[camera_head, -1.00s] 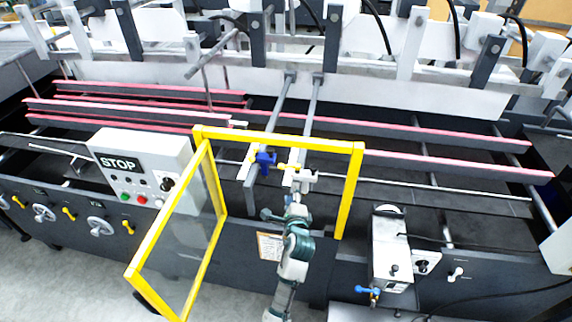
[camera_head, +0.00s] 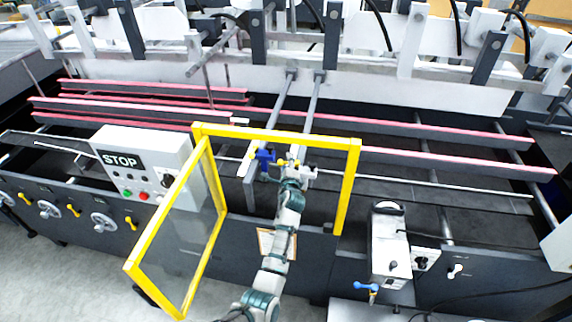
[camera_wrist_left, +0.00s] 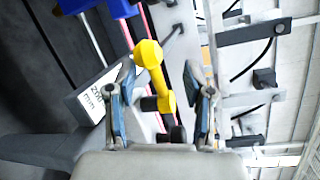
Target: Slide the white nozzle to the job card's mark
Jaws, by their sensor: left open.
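The white nozzle (camera_head: 307,171) sits on a rail inside the yellow-framed opening, right of a blue nozzle (camera_head: 264,160). Yellow knobs show beside the nozzles. My left gripper (camera_head: 291,178) is at the white nozzle's near side, partly covering it. In the left wrist view my gripper (camera_wrist_left: 158,75) is open, with a yellow knob (camera_wrist_left: 150,55) between its fingers; contact cannot be told. The blue nozzle (camera_wrist_left: 98,6) is at that view's upper left. The job card (camera_head: 263,241) is on the machine's front, partly behind my arm; its mark is unreadable.
A yellow-framed clear door (camera_head: 133,268) stands open left of my arm. A STOP control box (camera_head: 140,160) is behind it, and a grey unit (camera_head: 390,250) stands at right. A label reading 200 mm (camera_wrist_left: 97,92) shows in the wrist view.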

